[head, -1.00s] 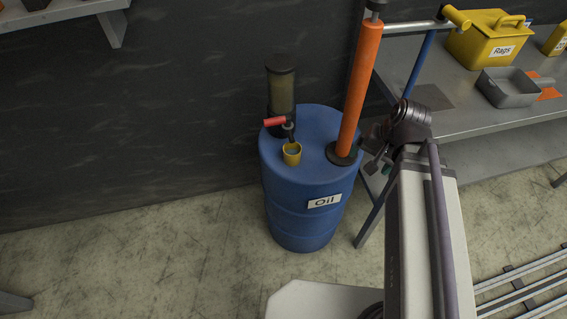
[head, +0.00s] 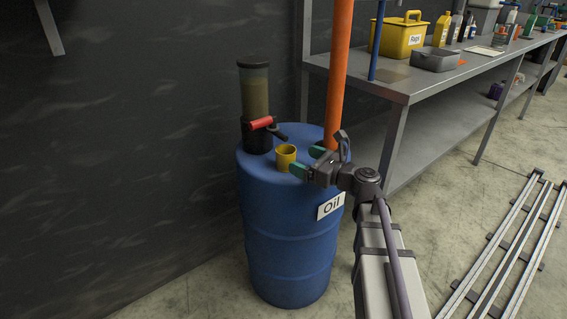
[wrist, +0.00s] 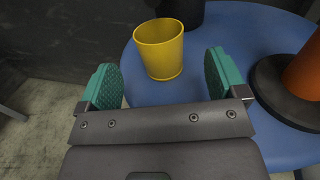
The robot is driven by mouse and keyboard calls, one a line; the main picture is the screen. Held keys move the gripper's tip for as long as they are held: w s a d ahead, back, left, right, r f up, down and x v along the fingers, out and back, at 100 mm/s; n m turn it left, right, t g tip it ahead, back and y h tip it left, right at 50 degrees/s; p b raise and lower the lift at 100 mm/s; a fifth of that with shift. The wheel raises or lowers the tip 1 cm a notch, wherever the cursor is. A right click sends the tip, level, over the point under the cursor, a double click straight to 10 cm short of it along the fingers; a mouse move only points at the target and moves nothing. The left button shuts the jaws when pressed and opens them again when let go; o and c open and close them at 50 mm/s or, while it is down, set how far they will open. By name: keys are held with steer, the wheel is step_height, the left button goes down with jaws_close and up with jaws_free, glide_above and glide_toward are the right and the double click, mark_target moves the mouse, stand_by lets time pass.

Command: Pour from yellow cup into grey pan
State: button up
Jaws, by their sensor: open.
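The yellow cup (head: 286,157) stands upright on top of the blue oil drum (head: 290,230), below the spout of the dispenser. My gripper (head: 308,161) is open and empty just to the right of the cup. In the wrist view the cup (wrist: 160,50) stands ahead of the gripper (wrist: 163,80), in line with the gap between the two green finger pads and beyond them. The cup's contents cannot be made out now. The grey pan (head: 436,59) sits on the metal bench at the right, in front of the yellow Rags box.
The dispenser (head: 254,100) with a red handle (head: 262,123) stands behind the cup. An orange pump tube (head: 339,70) rises from the drum close to my gripper. The metal bench (head: 400,88) runs along the right, with the Rags box (head: 398,36) and bottles behind the pan.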

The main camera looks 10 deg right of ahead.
mark_target(287, 150)
steer(key=x, duration=0.6)
steer(key=shift+w+a, duration=0.25)
steer(key=shift+a, duration=0.05)
steer(key=c, duration=1.1)
steer(key=shift+r+p, duration=0.85)
steer(key=v, duration=1.8)
steer(key=shift+d+f, duration=0.1)
steer(key=shift+f, duration=0.05)
steer(key=o, duration=0.5)
steer(key=c, duration=0.4)
